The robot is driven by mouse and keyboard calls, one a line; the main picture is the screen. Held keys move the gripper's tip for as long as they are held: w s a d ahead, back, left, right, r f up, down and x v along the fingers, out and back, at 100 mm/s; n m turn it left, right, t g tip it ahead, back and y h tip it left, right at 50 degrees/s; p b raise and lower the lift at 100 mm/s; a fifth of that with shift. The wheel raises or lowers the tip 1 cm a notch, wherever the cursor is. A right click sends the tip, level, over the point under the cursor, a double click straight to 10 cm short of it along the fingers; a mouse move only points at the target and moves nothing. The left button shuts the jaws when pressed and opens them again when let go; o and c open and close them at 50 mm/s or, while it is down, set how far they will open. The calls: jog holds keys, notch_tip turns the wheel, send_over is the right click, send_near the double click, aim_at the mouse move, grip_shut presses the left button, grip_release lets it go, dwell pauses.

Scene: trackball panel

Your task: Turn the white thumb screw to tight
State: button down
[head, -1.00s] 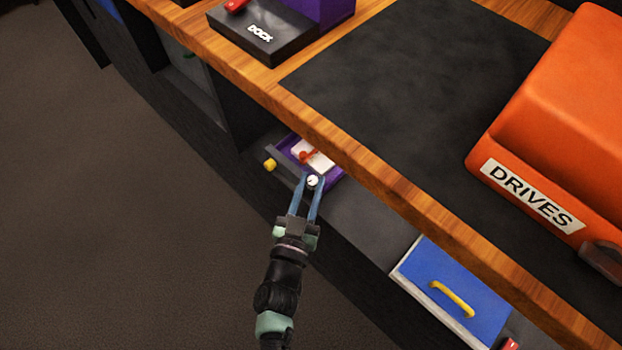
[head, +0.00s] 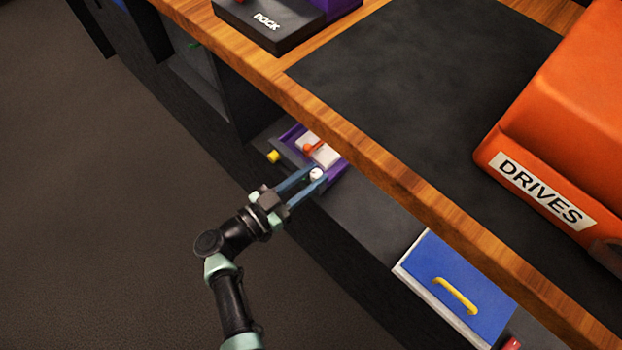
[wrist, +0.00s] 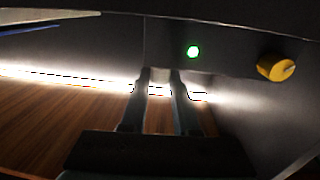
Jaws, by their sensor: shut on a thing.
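The white thumb screw (head: 316,174) is a small pale knob at the near right side of an open purple-edged tray (head: 335,176) under the wooden counter. My gripper (head: 313,176) reaches it from the lower left, with its blue-grey fingers on either side of it, shut on it. In the wrist view my two dark fingers (wrist: 160,84) show against a bright glare, and I cannot make out the screw there. Its exact turn angle is too small to read.
A white block (head: 324,153) with an orange-red lever (head: 313,147) lies beside the screw. A yellow knob (head: 273,156) sticks out at the left. The wooden counter edge (head: 375,165) overhangs close by. A green light (wrist: 193,51) shows in the wrist view. Open floor lies left.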

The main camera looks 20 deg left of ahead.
dwell(0.5)
jog(key=c, duration=0.7)
grip_release()
jog(key=shift+o, duration=0.2)
jog(key=v, duration=1.3)
jog(key=shift+a, duration=0.25)
